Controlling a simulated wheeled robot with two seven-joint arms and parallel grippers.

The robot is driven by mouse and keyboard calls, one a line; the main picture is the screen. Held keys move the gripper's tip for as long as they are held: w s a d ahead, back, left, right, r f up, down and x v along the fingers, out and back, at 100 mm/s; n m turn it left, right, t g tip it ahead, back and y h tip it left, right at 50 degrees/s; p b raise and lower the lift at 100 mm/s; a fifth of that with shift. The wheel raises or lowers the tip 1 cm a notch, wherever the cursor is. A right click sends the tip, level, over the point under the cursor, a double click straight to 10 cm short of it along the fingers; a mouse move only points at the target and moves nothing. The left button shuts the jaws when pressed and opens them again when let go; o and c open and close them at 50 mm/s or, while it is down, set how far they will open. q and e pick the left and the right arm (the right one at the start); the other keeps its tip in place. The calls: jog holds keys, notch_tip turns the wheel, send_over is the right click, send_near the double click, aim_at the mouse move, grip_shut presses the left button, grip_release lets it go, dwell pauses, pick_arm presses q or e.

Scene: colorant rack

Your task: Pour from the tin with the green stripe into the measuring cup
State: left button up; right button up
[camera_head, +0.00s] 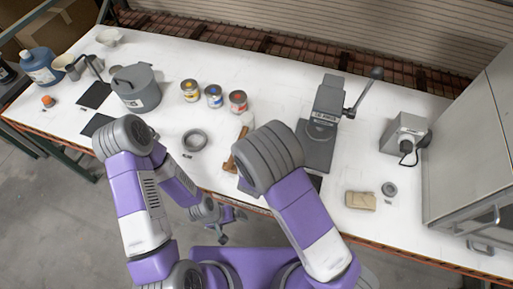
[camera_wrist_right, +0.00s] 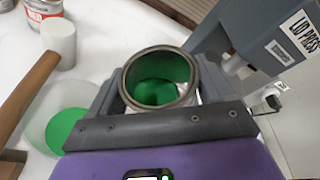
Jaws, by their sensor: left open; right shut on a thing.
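In the right wrist view an open round tin (camera_wrist_right: 160,82) with green paint inside is held between the fingers of my right gripper (camera_wrist_right: 160,92). Its outer stripe is hidden. The translucent measuring cup (camera_wrist_right: 38,118) stands beside it to the left, with green paint in it, partly covered by the gripper. No stream of paint shows between them. In the head view my right arm's elbow hides the right gripper, tin and cup. My left gripper (camera_head: 230,228) is open and empty, low in front of the table's edge.
A mallet (camera_wrist_right: 58,42) lies left of the cup. The lid press (camera_head: 320,125) stands to the right. Yellow, blue and red tins (camera_head: 214,96), a grey pot (camera_head: 137,92) and a tape ring (camera_head: 194,140) are on the table (camera_head: 290,85). A sponge-like block (camera_head: 360,201) lies at right.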

jog(key=shift+s+d+f+m+y+b, duration=0.15)
jog(key=shift+d+f+m+y+b, duration=0.15)
jog(key=shift+m+b, duration=0.25)
jog(key=shift+s+d+f+m+y+b, duration=0.1)
jog(key=shift+d+m+y+b, duration=0.1)
jog(key=shift+d+m+b, duration=0.25)
jog(key=shift+d+f+m+g+y+b, duration=0.3)
jog(key=shift+d+m+b, duration=0.25)
jog(key=shift+b, duration=0.25)
jog(key=d+f+m+b, duration=0.1)
jog(key=b, duration=0.1)
jog(key=d+f+y+b, duration=0.1)
jog(key=f+b, duration=0.1)
jog(key=b, duration=0.1)
jog(key=shift+m, duration=0.35)
jog(key=shift+m+y, duration=0.3)
jog(key=shift+y, duration=0.2)
jog(key=shift+s+d+r+p, duration=0.15)
jog(key=shift+r+p, duration=0.15)
jog(key=shift+r, duration=0.85)
jog(key=shift+w+d+r+p, duration=0.15)
jog(key=shift+r+p, duration=0.15)
jog(key=shift+r, duration=0.8)
jog(key=shift+s+f, duration=0.1)
